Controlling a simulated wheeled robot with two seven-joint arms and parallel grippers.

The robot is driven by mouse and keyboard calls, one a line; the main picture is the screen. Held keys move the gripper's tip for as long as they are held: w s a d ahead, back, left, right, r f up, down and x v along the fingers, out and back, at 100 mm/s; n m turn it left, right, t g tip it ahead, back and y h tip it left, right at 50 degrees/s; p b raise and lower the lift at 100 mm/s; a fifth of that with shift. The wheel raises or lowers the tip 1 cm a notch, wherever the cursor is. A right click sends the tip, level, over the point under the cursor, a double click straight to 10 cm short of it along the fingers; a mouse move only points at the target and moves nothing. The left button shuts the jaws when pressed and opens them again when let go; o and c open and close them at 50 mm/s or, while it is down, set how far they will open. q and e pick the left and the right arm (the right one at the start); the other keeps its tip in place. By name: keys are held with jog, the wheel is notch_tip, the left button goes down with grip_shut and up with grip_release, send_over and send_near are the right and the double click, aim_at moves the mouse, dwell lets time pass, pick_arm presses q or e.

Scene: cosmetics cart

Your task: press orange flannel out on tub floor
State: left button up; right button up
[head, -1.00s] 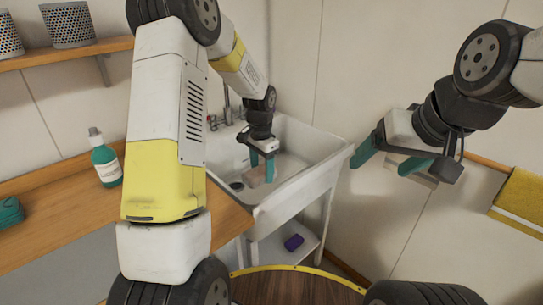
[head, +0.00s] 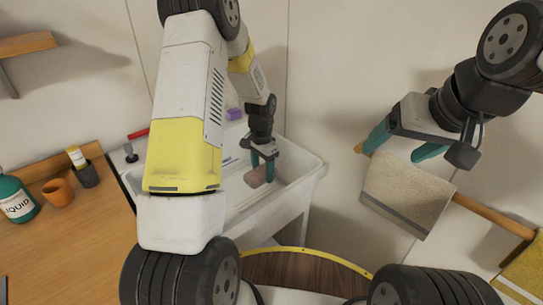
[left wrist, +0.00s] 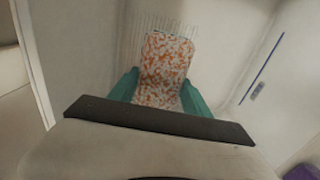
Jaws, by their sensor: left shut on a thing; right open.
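The orange flannel, a pale cloth speckled orange, shows in the left wrist view (left wrist: 164,68) between the teal fingers of my left gripper (left wrist: 165,92). In the head view the flannel (head: 257,177) looks like a small pinkish-beige patch at my left gripper (head: 262,170), inside the white tub (head: 302,175). My left gripper is shut on it and points down. I cannot tell whether the cloth touches the tub floor. My left arm hides much of the tub's left side. My right gripper (head: 403,145) is open and empty, outside the tub to the right.
A beige towel (head: 407,190) hangs from a wooden rail (head: 492,216) just below my right gripper. A yellow towel (head: 524,268) hangs further right. A wooden counter (head: 85,245) at left holds a teal bottle (head: 17,199), an orange cup (head: 58,193) and a dark holder (head: 87,174).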

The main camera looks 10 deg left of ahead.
pick_arm(q)
jog(key=shift+f, duration=6.2)
jog(key=shift+f, duration=0.5)
jog(key=shift+s+f, duration=0.15)
dwell(0.5)
